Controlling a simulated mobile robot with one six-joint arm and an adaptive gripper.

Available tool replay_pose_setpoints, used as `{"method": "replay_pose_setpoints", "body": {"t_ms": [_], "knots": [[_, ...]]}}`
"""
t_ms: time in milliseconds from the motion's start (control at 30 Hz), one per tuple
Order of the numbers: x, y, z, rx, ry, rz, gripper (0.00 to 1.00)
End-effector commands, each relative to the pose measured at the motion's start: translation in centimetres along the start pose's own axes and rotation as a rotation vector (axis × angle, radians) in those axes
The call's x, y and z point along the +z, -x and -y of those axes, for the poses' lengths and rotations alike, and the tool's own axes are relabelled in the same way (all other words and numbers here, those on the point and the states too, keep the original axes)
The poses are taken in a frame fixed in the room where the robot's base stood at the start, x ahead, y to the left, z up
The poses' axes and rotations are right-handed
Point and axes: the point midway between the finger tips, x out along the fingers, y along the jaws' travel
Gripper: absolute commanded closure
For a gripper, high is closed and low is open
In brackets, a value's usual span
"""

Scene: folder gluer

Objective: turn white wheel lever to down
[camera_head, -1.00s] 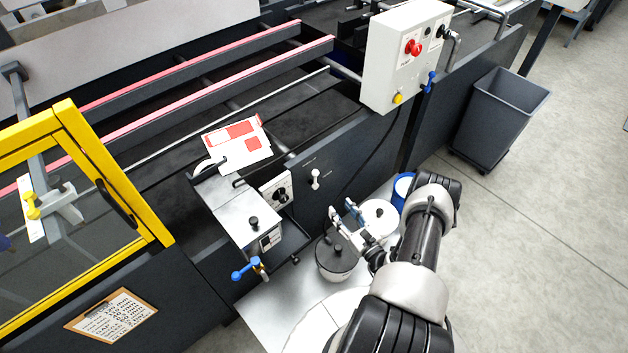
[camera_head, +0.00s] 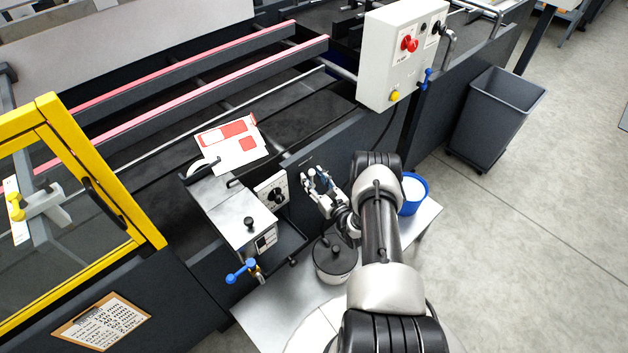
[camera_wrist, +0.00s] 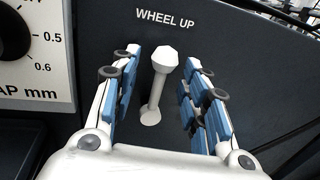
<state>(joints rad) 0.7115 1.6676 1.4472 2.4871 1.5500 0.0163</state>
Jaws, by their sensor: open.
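The white wheel lever (camera_wrist: 157,85) stands on the dark machine panel under the label "WHEEL UP". In the wrist view it points upward, with a faceted knob at its top and a round base below. My gripper (camera_wrist: 160,88) is open, with one blue-padded finger on each side of the lever and visible gaps to both. In the head view my gripper (camera_head: 318,182) is at the panel, and its fingers largely hide the lever there.
A gap dial (camera_wrist: 20,45) is left of the lever, on a box that also shows in the head view (camera_head: 272,194). A lidded dark pot (camera_head: 335,258) and a blue container (camera_head: 413,192) stand on the metal shelf below. A control box (camera_head: 402,55) is mounted at upper right.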

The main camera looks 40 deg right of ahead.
Motion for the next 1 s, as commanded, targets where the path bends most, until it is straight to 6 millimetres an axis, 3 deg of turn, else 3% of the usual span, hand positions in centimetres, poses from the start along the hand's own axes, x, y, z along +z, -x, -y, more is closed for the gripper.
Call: {"method": "replay_pose_setpoints", "body": {"t_ms": [200,800,1000], "knots": [[0.02,0.00,0.02,0.000,0.000,0.000,0.60],[0.00,0.04,0.02,0.000,0.000,-0.001,1.00],[-0.01,0.05,0.01,0.000,0.000,-0.001,1.00]]}}
